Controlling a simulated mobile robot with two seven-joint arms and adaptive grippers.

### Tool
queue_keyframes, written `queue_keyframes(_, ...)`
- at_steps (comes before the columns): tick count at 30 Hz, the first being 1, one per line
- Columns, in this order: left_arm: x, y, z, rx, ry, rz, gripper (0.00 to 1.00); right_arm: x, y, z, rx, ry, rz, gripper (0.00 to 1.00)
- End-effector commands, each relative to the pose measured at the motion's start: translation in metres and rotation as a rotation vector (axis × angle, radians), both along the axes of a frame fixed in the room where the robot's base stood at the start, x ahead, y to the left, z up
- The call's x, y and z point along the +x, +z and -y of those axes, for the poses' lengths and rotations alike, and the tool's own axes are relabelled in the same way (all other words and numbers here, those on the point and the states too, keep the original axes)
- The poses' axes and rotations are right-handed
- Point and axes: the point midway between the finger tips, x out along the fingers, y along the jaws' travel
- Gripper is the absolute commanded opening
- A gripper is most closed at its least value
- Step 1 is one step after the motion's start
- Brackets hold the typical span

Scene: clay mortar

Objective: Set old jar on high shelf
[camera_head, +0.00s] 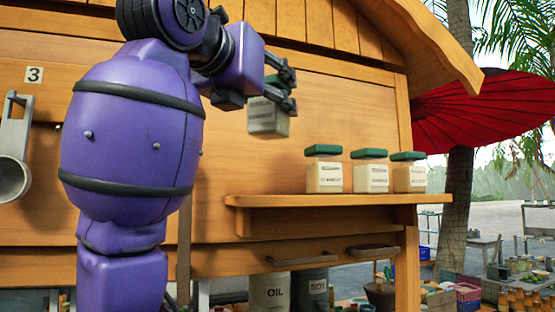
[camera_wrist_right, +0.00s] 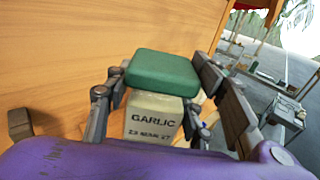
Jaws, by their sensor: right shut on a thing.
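The wooden shelf (camera_head: 335,200) carries three similar green-lidded jars: a left one (camera_head: 324,176), a middle one (camera_head: 370,177) and a right one (camera_head: 408,178). My left gripper is not in view.
The left end of the shelf (camera_head: 250,200) is bare. A wooden wall (camera_head: 340,105) stands behind. A sloping roof edge (camera_head: 425,45) and a red parasol (camera_head: 480,110) are at the upper right. An OIL container (camera_head: 270,291) stands below the shelf.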

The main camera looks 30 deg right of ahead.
Motion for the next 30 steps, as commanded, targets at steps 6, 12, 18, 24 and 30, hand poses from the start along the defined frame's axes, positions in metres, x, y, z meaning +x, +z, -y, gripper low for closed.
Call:
queue_keyframes(6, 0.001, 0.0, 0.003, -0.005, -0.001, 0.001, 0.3, 0.034, -0.037, 0.02, -0.002, -0.002, 0.0, 0.15)
queue_keyframes(12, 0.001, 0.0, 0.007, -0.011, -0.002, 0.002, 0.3, 0.045, -0.053, 0.027, -0.002, 0.0, 0.004, 0.15)
queue_keyframes(18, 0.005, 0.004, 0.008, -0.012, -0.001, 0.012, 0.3, 0.053, -0.074, 0.032, -0.003, -0.002, 0.002, 0.15)
queue_keyframes(24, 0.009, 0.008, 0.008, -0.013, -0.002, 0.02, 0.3, 0.052, -0.092, 0.031, -0.002, 0.0, 0.006, 0.15)
queue_keyframes(30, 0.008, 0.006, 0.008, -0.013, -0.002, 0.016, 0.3, 0.053, -0.094, 0.031, -0.002, 0.001, 0.005, 0.15)
